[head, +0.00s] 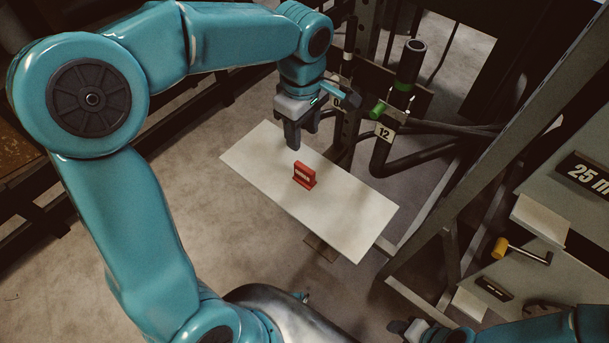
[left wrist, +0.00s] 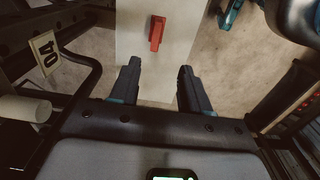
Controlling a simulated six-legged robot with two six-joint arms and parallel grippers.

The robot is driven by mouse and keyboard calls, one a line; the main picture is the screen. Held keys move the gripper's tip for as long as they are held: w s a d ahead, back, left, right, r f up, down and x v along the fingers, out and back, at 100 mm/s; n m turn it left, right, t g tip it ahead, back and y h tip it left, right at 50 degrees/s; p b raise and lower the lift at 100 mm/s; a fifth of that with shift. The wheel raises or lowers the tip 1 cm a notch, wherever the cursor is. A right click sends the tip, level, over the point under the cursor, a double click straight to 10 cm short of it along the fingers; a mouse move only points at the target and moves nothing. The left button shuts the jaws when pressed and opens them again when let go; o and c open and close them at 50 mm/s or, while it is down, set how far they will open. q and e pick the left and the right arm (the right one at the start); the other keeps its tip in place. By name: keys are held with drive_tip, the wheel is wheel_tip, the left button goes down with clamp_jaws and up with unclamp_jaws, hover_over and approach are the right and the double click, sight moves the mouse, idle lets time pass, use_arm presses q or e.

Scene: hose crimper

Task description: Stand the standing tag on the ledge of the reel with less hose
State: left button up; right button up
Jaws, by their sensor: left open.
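The red standing tag (head: 304,175) with a pale label stands upright on a white board (head: 345,220) in the head view. In the left wrist view the red tag (left wrist: 157,33) shows on the pale board (left wrist: 182,60), beyond my fingertips. My left gripper (head: 302,138) is open and empty, above the board and a little behind the tag; its two spread fingers (left wrist: 158,78) also show in the left wrist view. My right gripper (head: 408,329) shows only partly at the bottom edge, and its jaws are unclear. I cannot make out the hose reels or their ledges.
A dark frame with hose and a "12" plate (head: 384,132) stands behind the board. Concrete floor (head: 200,215) is open at left.

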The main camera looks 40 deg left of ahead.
sight(304, 167)
use_arm(q)
wheel_tip(304, 167, down, 11)
drive_tip(key=shift+r+b, duration=0.15)
drive_tip(key=shift+b, duration=0.25)
drive_tip(key=f, duration=0.5)
drive_tip(key=shift+w+f, duration=0.15)
drive_tip(key=shift+w, duration=0.2)
clamp_jaws()
